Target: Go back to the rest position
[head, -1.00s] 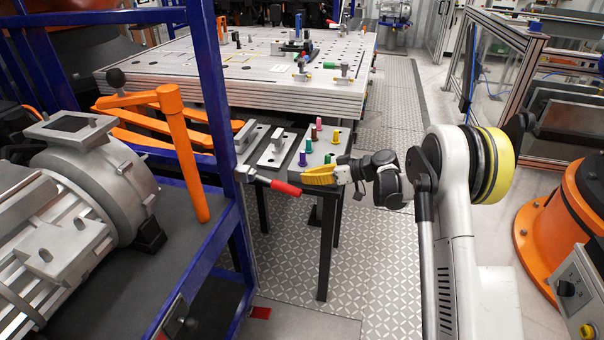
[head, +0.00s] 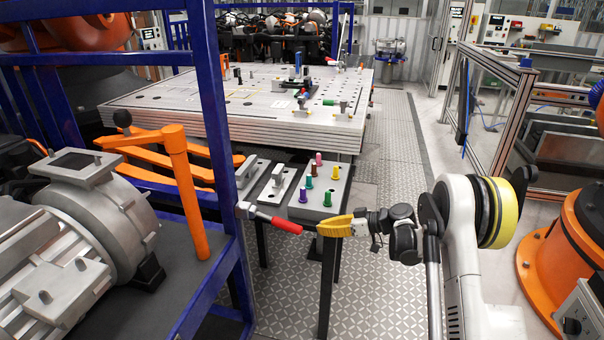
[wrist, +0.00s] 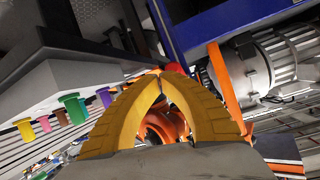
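My gripper (head: 318,230) has two yellow fingers and shows in the head view at the end of my arm, near the middle. In the wrist view its fingertips (wrist: 160,78) meet, with only a hollow between the curved fingers lower down and nothing held there. A red-handled lever (head: 285,224) on the blue frame points at the fingertips from the left. Its end looks close to them, but I cannot tell the true gap. The white arm (head: 460,230) is mine and stands to the right of the gripper.
A small grey table with a block (head: 325,200) of coloured pegs stands just behind the gripper. The pegs also show at left in the wrist view (wrist: 72,108). A blue rack (head: 215,130) with a motor is at left, an orange robot base (head: 545,250) at right. Patterned floor (head: 385,140) is clear behind.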

